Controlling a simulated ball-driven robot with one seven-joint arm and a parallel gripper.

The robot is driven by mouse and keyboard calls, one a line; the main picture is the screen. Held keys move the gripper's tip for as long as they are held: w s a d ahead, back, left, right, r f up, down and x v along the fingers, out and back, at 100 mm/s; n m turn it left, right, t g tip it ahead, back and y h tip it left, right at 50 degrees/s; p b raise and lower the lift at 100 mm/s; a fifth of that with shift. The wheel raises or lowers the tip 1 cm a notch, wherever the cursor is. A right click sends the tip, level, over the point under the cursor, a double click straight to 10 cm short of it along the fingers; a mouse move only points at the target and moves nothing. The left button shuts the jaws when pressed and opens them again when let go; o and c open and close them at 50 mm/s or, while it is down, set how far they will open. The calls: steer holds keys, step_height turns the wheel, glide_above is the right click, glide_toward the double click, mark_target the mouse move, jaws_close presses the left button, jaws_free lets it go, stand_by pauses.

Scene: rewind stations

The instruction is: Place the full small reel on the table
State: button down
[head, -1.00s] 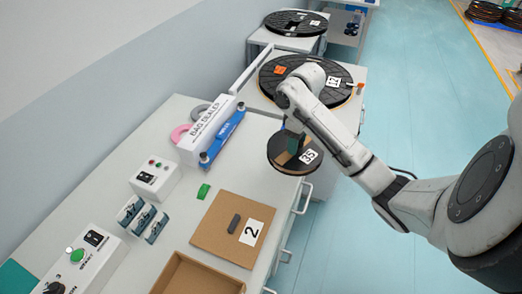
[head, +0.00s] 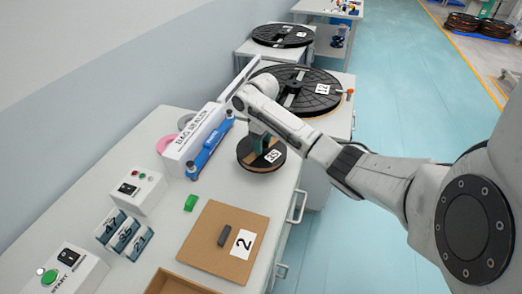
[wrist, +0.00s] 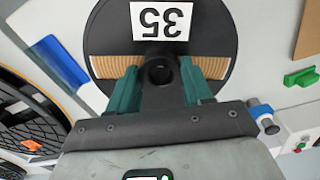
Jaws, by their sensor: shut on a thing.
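The small reel (head: 257,163), black with tan windings and a "35" label, is over the far right part of the white table (head: 160,215), next to the bag sealer. It lies roughly flat; I cannot tell whether it touches the tabletop. My gripper (head: 260,146) is above it. In the wrist view, the teal fingers of my gripper (wrist: 160,85) are shut on the hub of the reel (wrist: 210,30), and its "35" label faces the camera. The reel's underside is hidden.
The bag sealer (head: 197,138) stands left of the reel. A green block (head: 190,203) and a brown board (head: 207,255) marked "2" lie nearer. A large reel (head: 318,95) labelled "12" sits on a stand beyond. Bare tabletop lies between reel and board.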

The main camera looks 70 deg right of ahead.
steer(key=shift+w+d+f, duration=0.15)
steer(key=shift+w+f, duration=0.1)
steer(key=shift+f, duration=0.05)
steer(key=shift+f+p, duration=0.35)
steer(key=shift+f, duration=1.3)
steer(key=shift+f, duration=0.15)
steer(key=shift+c, duration=2.4)
jaws_free()
step_height(320, 180, up, 12)
steer(key=b, duration=0.1)
